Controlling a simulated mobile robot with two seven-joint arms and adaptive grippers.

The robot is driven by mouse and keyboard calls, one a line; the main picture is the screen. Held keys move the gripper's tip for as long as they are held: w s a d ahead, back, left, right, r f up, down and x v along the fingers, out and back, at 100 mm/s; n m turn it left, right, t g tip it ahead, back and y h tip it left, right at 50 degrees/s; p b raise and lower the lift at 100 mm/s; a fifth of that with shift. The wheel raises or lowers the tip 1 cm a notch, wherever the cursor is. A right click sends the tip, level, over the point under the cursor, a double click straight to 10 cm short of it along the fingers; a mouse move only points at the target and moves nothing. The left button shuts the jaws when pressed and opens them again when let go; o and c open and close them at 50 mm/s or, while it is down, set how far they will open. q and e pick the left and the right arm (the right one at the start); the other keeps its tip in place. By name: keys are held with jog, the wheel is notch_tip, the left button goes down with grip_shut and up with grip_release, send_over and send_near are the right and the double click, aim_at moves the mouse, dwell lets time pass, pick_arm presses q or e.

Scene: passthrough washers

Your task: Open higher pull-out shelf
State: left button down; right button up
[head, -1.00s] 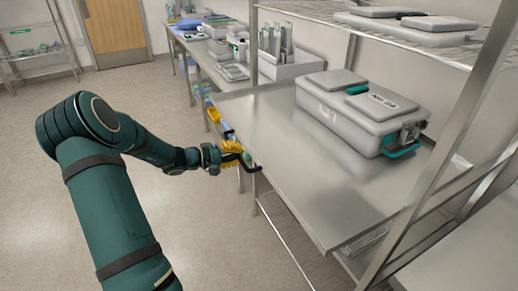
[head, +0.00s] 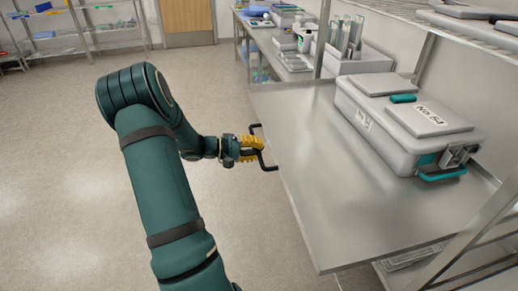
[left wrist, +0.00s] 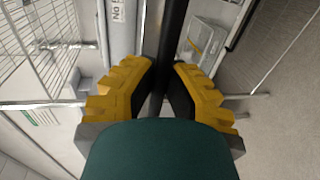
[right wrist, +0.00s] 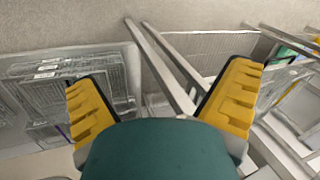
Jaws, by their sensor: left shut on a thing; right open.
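The higher pull-out shelf (head: 300,150) is a flat steel shelf with a black bar handle (head: 265,160) on its left edge. My left gripper (head: 256,148), with yellow fingers, is shut on that handle. In the left wrist view the dark handle bar (left wrist: 172,50) runs between the fingers (left wrist: 165,90). A grey lidded case (head: 405,125) with teal latches and a "No 54" label rests on the shelf. My right gripper (right wrist: 165,95) is open and empty in the right wrist view; it does not show in the head view.
A long side table (head: 285,70) with a grey bin (head: 355,65) and bottles stands behind the shelf. A wire rack shelf (head: 470,30) with more cases hangs above on the right. The floor (head: 60,190) at left is clear.

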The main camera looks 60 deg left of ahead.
pick_arm(q)
jog(key=c, duration=1)
grip_release()
jog(key=v, duration=1.2)
jog(key=shift+a+f, duration=0.1)
